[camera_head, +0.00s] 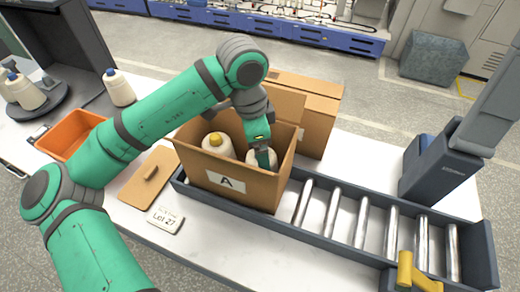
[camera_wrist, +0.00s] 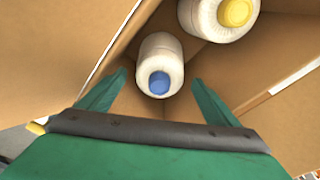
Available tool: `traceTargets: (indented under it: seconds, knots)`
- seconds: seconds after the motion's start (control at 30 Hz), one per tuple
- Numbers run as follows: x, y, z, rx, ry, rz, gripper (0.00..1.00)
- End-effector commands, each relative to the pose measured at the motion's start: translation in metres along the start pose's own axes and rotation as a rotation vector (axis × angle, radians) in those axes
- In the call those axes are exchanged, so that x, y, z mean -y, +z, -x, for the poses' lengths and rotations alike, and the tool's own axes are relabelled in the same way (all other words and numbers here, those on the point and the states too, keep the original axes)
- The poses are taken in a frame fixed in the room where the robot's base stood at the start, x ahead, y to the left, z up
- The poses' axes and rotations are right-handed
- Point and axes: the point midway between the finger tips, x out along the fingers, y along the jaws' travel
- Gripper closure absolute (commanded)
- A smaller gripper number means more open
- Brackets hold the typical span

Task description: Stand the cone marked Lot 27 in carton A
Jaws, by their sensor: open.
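Carton A (camera_head: 270,188) is an open cardboard box with an "A" label, standing at the left end of the roller conveyor. Inside it, a white cone with a yellow top (camera_head: 217,145) stands on the left; it also shows at the top of the wrist view (camera_wrist: 222,14). A second white cone with a blue top (camera_wrist: 160,62) is in the carton, between and just beyond my open fingertips. My gripper (camera_head: 262,158) reaches down into the carton and mostly hides this cone in the head view. No lot mark is readable on either cone.
A card reading "Lot 27" (camera_head: 165,219) lies on the table before the carton. A second cardboard box (camera_head: 318,115) stands behind it. An orange bin (camera_head: 70,135), a lone cone (camera_head: 119,88) and a round stand with cones (camera_head: 40,103) are at left. Rollers (camera_head: 362,222) extend right.

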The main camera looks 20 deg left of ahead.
Motion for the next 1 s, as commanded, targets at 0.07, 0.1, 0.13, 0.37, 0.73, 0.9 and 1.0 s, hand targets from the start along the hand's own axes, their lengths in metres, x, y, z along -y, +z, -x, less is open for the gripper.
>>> traceTargets:
  seconds: [0.07, 0.1, 0.13, 0.37, 0.73, 0.9, 1.0]
  knots:
    - [0.0, 0.0, 0.007, 0.001, -0.001, 0.0, 0.16]
    - [0.0, 0.0, 0.013, 0.0, -0.001, -0.001, 0.16]
    - [0.0, -0.001, 0.018, -0.001, -0.002, -0.001, 0.16]
    - [0.001, -0.001, 0.062, -0.002, -0.002, -0.001, 0.16]
    - [0.0, 0.0, 0.103, 0.0, -0.001, 0.0, 0.16]
    - [0.0, 0.0, 0.105, 0.0, 0.0, 0.0, 0.16]
    - [0.0, 0.0, 0.105, 0.0, 0.0, 0.0, 0.16]
